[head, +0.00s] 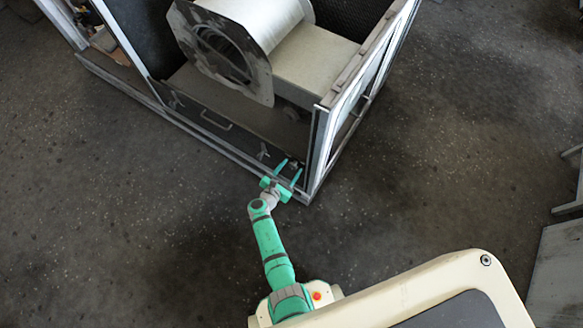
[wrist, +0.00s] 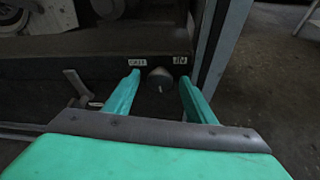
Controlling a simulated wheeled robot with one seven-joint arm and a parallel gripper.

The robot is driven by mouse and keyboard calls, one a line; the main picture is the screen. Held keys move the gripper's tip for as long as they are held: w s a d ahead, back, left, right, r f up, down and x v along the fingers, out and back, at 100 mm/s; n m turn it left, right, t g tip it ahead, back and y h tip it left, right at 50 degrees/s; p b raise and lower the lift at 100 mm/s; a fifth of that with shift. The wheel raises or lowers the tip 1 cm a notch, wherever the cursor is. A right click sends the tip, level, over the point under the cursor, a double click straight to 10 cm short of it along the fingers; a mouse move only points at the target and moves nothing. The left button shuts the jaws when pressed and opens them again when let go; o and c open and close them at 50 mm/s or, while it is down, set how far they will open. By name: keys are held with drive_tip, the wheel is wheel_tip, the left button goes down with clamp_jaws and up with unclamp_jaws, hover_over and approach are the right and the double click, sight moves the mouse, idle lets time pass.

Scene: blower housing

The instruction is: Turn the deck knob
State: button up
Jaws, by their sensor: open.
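The deck knob (wrist: 160,80) is a dark round knob with a pale pointer mark, on the dark front edge of the deck in the wrist view. Two small white labels, a left one (wrist: 138,64) and a right one (wrist: 180,60), sit above it on either side. My gripper (wrist: 157,90) is open, with one green finger to each side of the knob and a gap to both. I cannot tell whether the fingertips reach past the knob's face. In the head view my gripper (head: 290,168) is at the housing's front right corner, where the knob is too small to make out clearly.
A grey latch handle (wrist: 78,84) stands left of my fingers. The housing's corner post (wrist: 212,45) rises close to the right finger. A large blower (head: 225,50) fills the housing behind. The dark floor (head: 130,220) around the front is clear.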

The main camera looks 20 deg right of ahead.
drive_tip(key=shift+w+d+f, duration=0.15)
drive_tip(key=shift+w+d, duration=0.1)
drive_tip(key=c, duration=1)
drive_tip(key=shift+c, duration=0.2)
drive_tip(key=n+g+h, duration=0.1)
drive_tip(key=n, duration=0.1)
drive_tip(key=n+g, duration=0.1)
drive_tip(key=shift+w+n+h, duration=0.2)
drive_tip(key=shift+n+h, duration=0.2)
drive_tip(key=n+h, duration=0.1)
drive_tip(key=n+g, duration=0.1)
drive_tip(key=n, duration=0.1)
drive_tip(key=shift+w+a+f+g+h, duration=0.1)
drive_tip(key=shift+w+a+g+h, duration=0.05)
drive_tip(key=shift+g+h, duration=0.2)
drive_tip(key=shift+n, duration=0.4)
